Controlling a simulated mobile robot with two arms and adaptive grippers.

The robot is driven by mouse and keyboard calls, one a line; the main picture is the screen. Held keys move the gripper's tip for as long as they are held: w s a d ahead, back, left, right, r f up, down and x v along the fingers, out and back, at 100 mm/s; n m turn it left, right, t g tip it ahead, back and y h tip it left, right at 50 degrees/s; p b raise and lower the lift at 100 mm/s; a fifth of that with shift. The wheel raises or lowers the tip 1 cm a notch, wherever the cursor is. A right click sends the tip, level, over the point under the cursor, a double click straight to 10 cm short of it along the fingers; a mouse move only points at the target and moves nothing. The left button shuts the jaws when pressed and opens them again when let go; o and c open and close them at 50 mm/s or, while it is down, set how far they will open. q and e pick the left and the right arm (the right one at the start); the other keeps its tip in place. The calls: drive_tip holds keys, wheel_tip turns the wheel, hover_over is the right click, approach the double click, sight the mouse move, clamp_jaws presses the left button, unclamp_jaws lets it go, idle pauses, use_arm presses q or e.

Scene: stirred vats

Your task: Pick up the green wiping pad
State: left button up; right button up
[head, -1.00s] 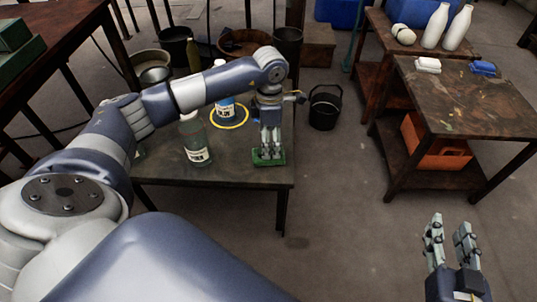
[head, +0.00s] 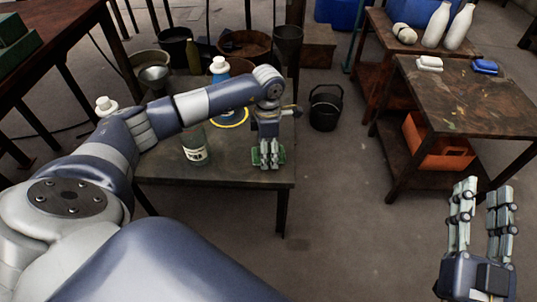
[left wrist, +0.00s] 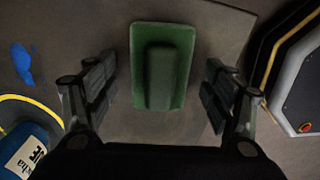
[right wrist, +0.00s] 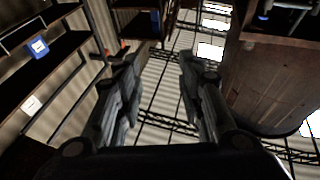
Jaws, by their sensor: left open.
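The green wiping pad (head: 256,157) lies at the front right corner of the low dark table (head: 225,172), partly hidden behind my left gripper's fingers. In the left wrist view the pad (left wrist: 163,60) is a green rectangle with a raised bar along its middle. My left gripper (head: 269,163) is over the pad with its fingers pointing down. In the left wrist view its open fingers (left wrist: 160,88) stand on either side of the pad, with gaps between. My right gripper (head: 482,190) is open and empty, well to the right, away from the table.
A black bucket (head: 325,110) is on the floor.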

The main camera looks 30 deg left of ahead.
use_arm(q)
drive_tip(key=shift+c, duration=0.6)
drive_tip(key=c, duration=1)
drive_tip(key=shift+r, duration=0.2)
use_arm(e)
drive_tip(key=shift+f, duration=0.1)
